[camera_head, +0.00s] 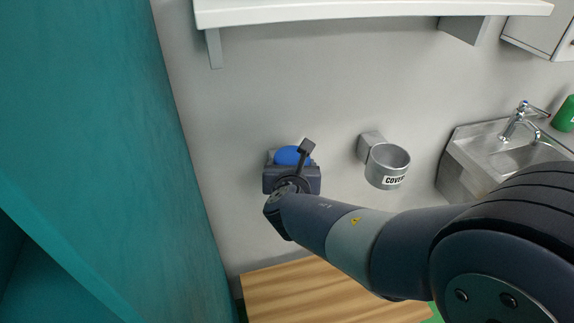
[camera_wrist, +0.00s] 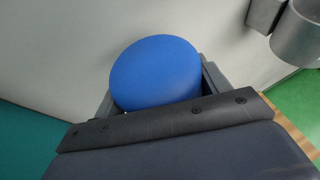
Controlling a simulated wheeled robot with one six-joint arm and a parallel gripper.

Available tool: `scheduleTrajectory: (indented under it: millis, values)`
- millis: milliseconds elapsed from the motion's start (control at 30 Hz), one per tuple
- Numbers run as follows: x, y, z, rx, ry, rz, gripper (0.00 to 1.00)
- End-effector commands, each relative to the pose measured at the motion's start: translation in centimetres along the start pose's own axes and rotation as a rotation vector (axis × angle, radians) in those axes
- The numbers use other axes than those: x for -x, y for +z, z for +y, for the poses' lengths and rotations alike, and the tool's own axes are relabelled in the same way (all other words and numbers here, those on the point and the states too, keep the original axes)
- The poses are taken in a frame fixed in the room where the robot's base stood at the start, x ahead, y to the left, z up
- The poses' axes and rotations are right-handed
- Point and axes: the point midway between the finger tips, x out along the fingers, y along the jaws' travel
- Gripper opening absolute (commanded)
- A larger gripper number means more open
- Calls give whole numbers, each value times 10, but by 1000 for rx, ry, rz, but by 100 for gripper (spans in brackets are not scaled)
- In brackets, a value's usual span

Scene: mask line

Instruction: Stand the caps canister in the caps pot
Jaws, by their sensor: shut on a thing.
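A blue canister with a rounded end (camera_head: 287,155) is in my gripper (camera_head: 291,164), in front of the grey wall at the middle left of the head view. In the wrist view the blue canister (camera_wrist: 156,72) fills the space between the two dark fingers, and the gripper is shut on it. Its lower part is hidden by the gripper body, and no label shows on it. A grey wall pot (camera_head: 388,166) to the right of the gripper has a label that reads "COVER". No pot labelled caps can be made out; the gripper and arm hide the wall behind them.
A white shelf (camera_head: 370,12) runs along the wall above. A teal panel (camera_head: 95,130) stands close on the left. A steel sink (camera_head: 500,155) with a tap is at the right. A wooden top (camera_head: 320,292) lies below the gripper. The wall between gripper and shelf is clear.

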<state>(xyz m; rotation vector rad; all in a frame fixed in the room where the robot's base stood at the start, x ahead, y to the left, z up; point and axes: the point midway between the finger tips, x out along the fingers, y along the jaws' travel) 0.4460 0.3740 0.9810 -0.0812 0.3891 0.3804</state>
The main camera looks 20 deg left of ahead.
Motion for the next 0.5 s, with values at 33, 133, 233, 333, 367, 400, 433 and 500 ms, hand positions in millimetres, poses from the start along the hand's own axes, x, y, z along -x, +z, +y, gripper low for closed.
scheduleTrajectory:
  millis: [33,133,233,333,367,400,433,500]
  values:
    - [-1,-2,0,0,0,0,72]
    - [0,0,0,0,0,0,80]
    - [0,0,0,0,0,0,88]
    - [0,0,0,0,0,0,93]
    - [0,0,0,0,0,0,93]
    - [0,0,0,0,0,0,93]
    - [0,0,0,0,0,0,93]
    - [0,0,0,0,0,0,93]
